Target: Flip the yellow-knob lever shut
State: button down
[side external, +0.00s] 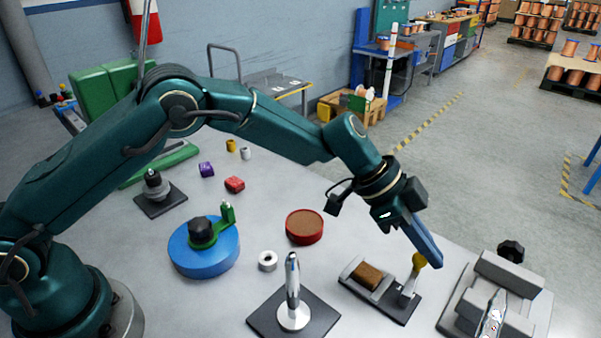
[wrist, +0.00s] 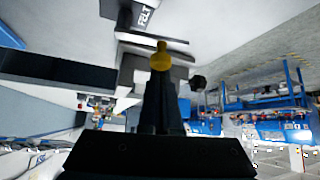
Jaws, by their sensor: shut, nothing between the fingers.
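The yellow knob (side external: 419,260) tops a light metal lever (side external: 409,282) that stands up, slightly tilted, at the right end of a dark base plate (side external: 389,311). A brown block (side external: 367,275) sits between metal pieces on the same plate. My gripper (side external: 437,262) is shut and empty, its blue fingers pointing down just beside the knob, on its right. In the wrist view the yellow knob (wrist: 161,58) appears right past the tips of my gripper (wrist: 160,77). I cannot tell whether they touch. The fingers hide the lower lever there.
A grey fixture (side external: 512,275) with a black knob stands to the right. A metal post (side external: 293,290) on a dark plate stands to the left. A red round tin (side external: 304,227), a white ring (side external: 268,261) and a blue disc (side external: 204,258) lie farther left.

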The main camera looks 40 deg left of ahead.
jog(key=shift+a+n+t+y, duration=0.35)
jog(key=shift+n+t, duration=0.15)
jog(key=shift+n, duration=0.3)
jog(key=shift+s+a+n+t, duration=0.15)
jog(key=shift+a+n+t, duration=0.2)
jog(key=shift+n, duration=0.35)
jog(key=shift+a, duration=0.15)
jog(key=shift+s+a, duration=0.25)
jog(key=shift+a, duration=0.25)
jog(key=shift+s+a, duration=0.5)
jog(key=shift+a, duration=0.1)
jog(key=shift+s+a, duration=0.25)
jog(key=shift+s, duration=0.3)
jog(key=shift+s+a, duration=0.25)
jog(key=shift+s, duration=0.3)
jog(key=shift+s+f, duration=0.15)
jog(key=shift+s, duration=0.1)
jog(key=shift+w, duration=0.1)
